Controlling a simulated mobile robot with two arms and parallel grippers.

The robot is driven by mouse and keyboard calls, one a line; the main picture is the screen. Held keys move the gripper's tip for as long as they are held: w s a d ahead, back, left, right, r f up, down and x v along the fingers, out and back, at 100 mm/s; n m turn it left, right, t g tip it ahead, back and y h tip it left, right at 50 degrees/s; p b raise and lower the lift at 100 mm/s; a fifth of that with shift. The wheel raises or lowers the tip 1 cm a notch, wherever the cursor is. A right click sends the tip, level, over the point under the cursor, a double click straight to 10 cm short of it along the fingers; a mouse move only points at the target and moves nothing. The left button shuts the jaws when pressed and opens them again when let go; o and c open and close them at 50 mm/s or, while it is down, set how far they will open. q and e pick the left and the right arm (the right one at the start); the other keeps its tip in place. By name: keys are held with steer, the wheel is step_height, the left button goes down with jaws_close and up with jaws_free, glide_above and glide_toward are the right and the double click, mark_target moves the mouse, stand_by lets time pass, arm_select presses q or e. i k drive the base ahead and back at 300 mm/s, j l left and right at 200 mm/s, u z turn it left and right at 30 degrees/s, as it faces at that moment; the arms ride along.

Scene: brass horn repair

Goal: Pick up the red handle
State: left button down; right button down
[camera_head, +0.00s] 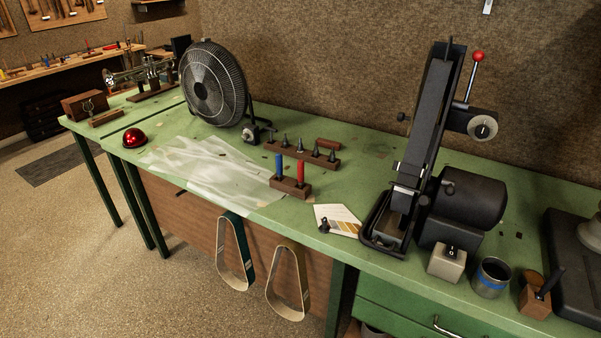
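The red handle (300,173) stands upright in a small dark wooden block (290,189) near the front edge of the green workbench. A blue handle (279,166) stands upright just left of it in the same block. Neither of my grippers shows in the head view.
A wooden rack with several dark pointed tips (315,153) stands behind the block. A clear plastic sheet (210,168) lies to the left, and a black fan (214,84) stands behind it. A belt sander (440,160) stands to the right. Sanding belts (288,284) hang below the front edge.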

mark_target(299, 163)
steer(key=i+j+z, duration=0.1)
steer(key=j, duration=0.25)
steer(key=i+j, duration=0.15)
steer(key=j, duration=0.25)
steer(key=i+j+z, duration=0.15)
steer(key=j, duration=0.6)
steer(key=i+j+z, duration=0.15)
steer(key=j, duration=0.25)
